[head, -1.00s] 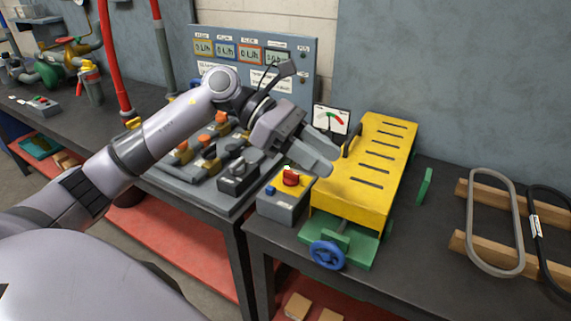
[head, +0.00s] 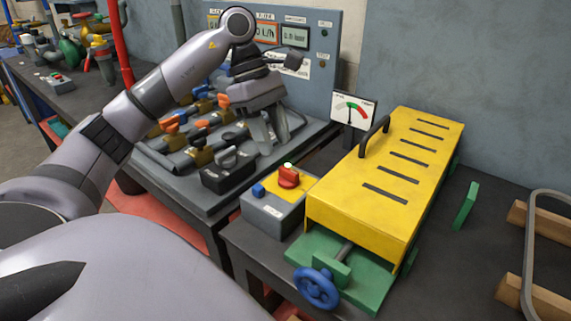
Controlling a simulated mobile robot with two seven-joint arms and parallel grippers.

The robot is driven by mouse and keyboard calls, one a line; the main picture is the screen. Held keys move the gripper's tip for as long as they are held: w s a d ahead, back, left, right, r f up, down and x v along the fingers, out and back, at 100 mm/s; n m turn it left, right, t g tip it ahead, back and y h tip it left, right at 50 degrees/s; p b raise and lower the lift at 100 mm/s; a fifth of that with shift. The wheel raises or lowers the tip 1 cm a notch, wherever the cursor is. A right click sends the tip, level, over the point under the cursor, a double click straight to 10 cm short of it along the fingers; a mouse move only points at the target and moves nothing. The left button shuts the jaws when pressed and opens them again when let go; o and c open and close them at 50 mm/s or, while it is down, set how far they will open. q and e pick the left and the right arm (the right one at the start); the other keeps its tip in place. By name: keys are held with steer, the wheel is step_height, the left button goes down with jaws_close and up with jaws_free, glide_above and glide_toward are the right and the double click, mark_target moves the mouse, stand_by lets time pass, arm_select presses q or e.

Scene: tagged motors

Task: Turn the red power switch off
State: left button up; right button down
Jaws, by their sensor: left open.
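The red power switch (head: 288,177) is a rotary knob on a yellow plate on top of a small grey box (head: 272,209). A small green light shows just behind the knob, and a blue button (head: 258,190) sits to its left. My left gripper (head: 270,145) is open, with its fingers pointing down. In the picture it is above and to the left of the red switch, over the valve bench, and looks apart from the switch. Its fingers hold nothing that I can see. My right gripper is not in view.
A yellow slotted cover (head: 385,185) with a handle stands right of the switch box, on a green base with a blue handwheel (head: 316,288). A dial gauge (head: 352,108) stands behind. Orange-handled valves (head: 170,125) and a black box (head: 229,170) lie left.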

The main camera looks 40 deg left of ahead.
mark_target(283, 168)
arm_select(q)
steer(key=x, duration=0.5)
steer(key=shift+f+b, duration=0.2)
steer(key=shift+b, duration=0.1)
jaws_close()
